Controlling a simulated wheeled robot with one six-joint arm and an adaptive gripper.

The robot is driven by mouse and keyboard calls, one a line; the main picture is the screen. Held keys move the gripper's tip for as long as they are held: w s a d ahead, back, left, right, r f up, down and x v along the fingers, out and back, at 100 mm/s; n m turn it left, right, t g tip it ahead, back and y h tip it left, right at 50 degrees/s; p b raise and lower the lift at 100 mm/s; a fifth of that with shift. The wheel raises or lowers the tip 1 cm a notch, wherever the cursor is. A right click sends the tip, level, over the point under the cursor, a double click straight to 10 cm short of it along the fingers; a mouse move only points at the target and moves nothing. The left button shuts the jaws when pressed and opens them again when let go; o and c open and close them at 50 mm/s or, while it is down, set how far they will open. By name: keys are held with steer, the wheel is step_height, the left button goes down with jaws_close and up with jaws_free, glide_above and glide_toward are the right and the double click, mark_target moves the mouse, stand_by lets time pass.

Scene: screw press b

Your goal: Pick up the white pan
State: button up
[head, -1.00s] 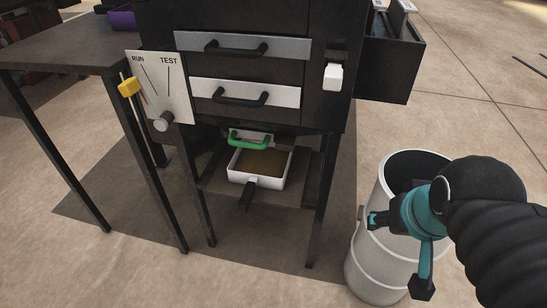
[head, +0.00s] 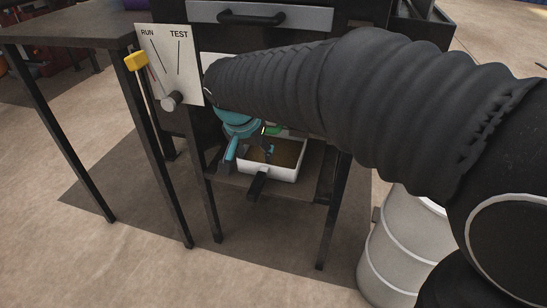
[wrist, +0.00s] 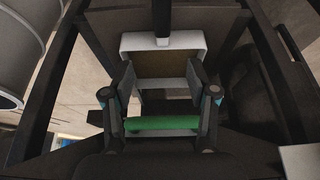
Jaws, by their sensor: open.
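The white pan (head: 285,171) sits on a low shelf under the press, its black handle (head: 258,186) pointing toward me. Its inside is brown. In the wrist view the pan (wrist: 163,41) is at top centre, with the handle (wrist: 161,18) at the top edge. My gripper (head: 250,156) is open, with its fingers pointing down at the pan's left and rear part; exact contact cannot be told. In the wrist view its fingers (wrist: 160,76) are spread, with the pan's white rim beyond them. My arm hides part of the press.
A green handle (head: 272,129) is just behind the pan; in the wrist view the green bar (wrist: 162,123) shows between my fingers. Shelf legs (head: 333,215) stand either side. A white barrel (head: 405,250) is at right, a RUN/TEST panel (head: 170,60) at upper left.

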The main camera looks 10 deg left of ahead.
mark_target(260, 176)
steer(key=x, duration=0.3)
steer(key=a+x, duration=0.1)
steer(key=x, duration=0.2)
steer(key=b+x, duration=0.1)
steer(key=x, duration=0.2)
steer(key=shift+s+a+f, duration=0.1)
steer(key=shift+a+f, duration=0.05)
steer(key=x, duration=0.2)
steer(key=b+x, duration=0.1)
steer(key=x, duration=0.1)
steer(key=shift+s+d+f, duration=0.15)
steer(key=shift+d+f, duration=0.05)
steer(key=shift+d, duration=0.25)
steer(key=shift+w+f, duration=0.25)
steer(key=shift+f, duration=0.15)
steer(key=shift+c, duration=0.2)
steer(key=shift+r, duration=0.1)
jaws_close()
